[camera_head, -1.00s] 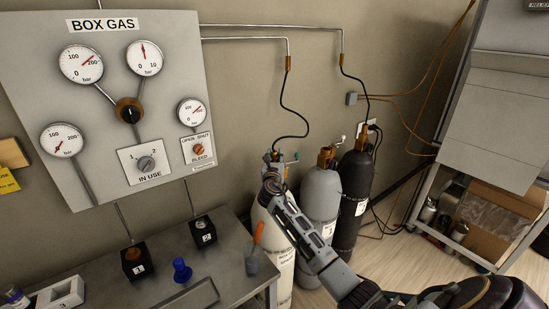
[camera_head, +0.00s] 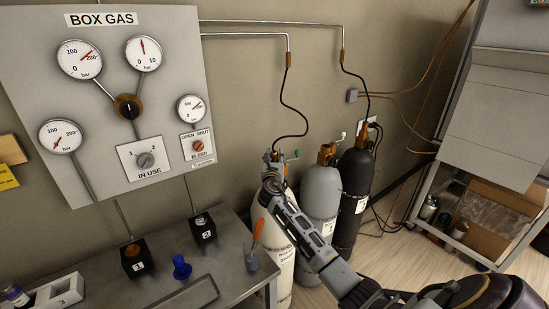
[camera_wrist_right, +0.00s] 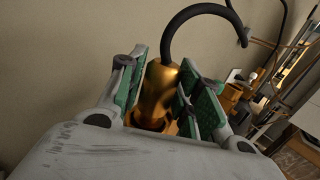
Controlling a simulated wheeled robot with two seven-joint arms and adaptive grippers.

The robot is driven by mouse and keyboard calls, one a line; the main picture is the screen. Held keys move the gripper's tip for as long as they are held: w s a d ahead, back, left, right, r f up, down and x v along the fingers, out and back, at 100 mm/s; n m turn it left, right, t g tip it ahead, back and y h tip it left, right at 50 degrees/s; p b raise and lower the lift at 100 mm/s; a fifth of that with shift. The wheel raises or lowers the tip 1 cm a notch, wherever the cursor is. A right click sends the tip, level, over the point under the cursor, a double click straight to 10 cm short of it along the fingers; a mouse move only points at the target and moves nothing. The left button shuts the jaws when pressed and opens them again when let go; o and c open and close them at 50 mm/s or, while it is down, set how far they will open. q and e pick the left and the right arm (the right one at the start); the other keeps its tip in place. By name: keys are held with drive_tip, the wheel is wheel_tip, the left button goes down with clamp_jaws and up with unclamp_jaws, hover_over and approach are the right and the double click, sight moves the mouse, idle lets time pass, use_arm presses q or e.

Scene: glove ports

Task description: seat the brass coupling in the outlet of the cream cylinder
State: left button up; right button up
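The cream cylinder (camera_head: 283,262) stands leftmost of three cylinders, partly behind my right arm. My right gripper (camera_head: 271,165) is at its top and hides most of its valve and outlet. In the right wrist view, the green-padded fingers of my right gripper (camera_wrist_right: 162,88) stand on both sides of the upright brass coupling (camera_wrist_right: 159,80) and look closed against it. A black hose (camera_wrist_right: 180,20) curves up from the coupling. More brass shows just below it, between the fingers. I cannot tell whether the coupling is inside the outlet. My left gripper is not in view.
A grey cylinder (camera_head: 321,195) and a black cylinder (camera_head: 352,200) stand close to the right. The bench (camera_head: 225,285) at left holds an orange-handled tool (camera_head: 256,240) and black blocks. The BOX GAS panel (camera_head: 90,100) is on the wall. A shelf cart (camera_head: 480,225) stands far right.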

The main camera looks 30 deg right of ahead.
sight(274, 158)
drive_tip(key=o, duration=0.3)
drive_tip(key=shift+s, duration=0.15)
drive_tip(key=v, duration=0.7)
drive_tip(key=shift+a, duration=0.15)
idle(0.4)
drive_tip(key=shift+s, duration=0.1)
idle(1.0)
